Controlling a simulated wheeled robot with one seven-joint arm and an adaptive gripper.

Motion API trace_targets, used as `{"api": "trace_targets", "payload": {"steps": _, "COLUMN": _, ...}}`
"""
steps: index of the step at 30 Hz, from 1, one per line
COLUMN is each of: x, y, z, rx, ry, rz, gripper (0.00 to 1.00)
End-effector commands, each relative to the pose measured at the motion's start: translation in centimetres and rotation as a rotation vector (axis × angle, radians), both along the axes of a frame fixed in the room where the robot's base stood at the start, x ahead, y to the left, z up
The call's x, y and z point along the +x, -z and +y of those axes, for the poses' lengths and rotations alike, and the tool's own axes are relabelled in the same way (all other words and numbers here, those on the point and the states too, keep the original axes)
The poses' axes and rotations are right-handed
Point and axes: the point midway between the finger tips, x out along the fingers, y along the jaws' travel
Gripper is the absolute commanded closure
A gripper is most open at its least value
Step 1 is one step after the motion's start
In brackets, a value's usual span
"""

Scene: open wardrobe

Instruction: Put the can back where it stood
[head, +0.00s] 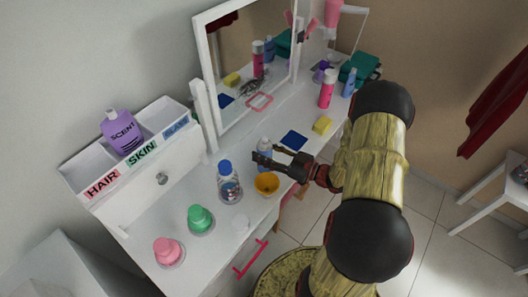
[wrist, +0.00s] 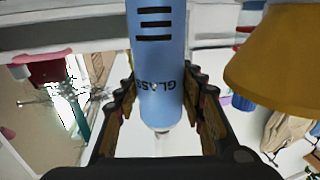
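A light blue can (head: 265,146) stands upright at the front middle of the white vanity top, between the fingers of my gripper (head: 268,155). In the wrist view the can (wrist: 158,60) fills the middle, with black bars and lettering that seems to read GLASS. The gripper fingers (wrist: 160,100) lie along both its sides and appear to touch it. Its far end is cut off by the frame. I cannot tell whether its base touches the tabletop.
A yellow bowl (head: 267,184) is close in front of the can. A clear blue-capped bottle (head: 228,184) stands to the left. A blue cloth (head: 294,140) and yellow sponge (head: 322,125) lie to the right. A labelled organizer (head: 150,165) holds a purple SCENT bottle (head: 121,132). The mirror (head: 250,60) rises behind.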

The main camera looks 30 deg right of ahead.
Motion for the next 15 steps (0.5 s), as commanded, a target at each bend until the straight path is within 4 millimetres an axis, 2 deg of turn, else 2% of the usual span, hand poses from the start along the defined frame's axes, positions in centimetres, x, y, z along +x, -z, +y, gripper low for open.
{"api": "trace_targets", "payload": {"steps": 8, "x": 0.01, "y": -0.05, "z": -0.01, "rx": 0.000, "ry": 0.000, "rz": 0.000, "gripper": 0.44}}
{"api": "trace_targets", "payload": {"steps": 15, "x": 0.00, "y": -0.04, "z": 0.00, "rx": 0.000, "ry": 0.000, "rz": 0.000, "gripper": 0.43}}
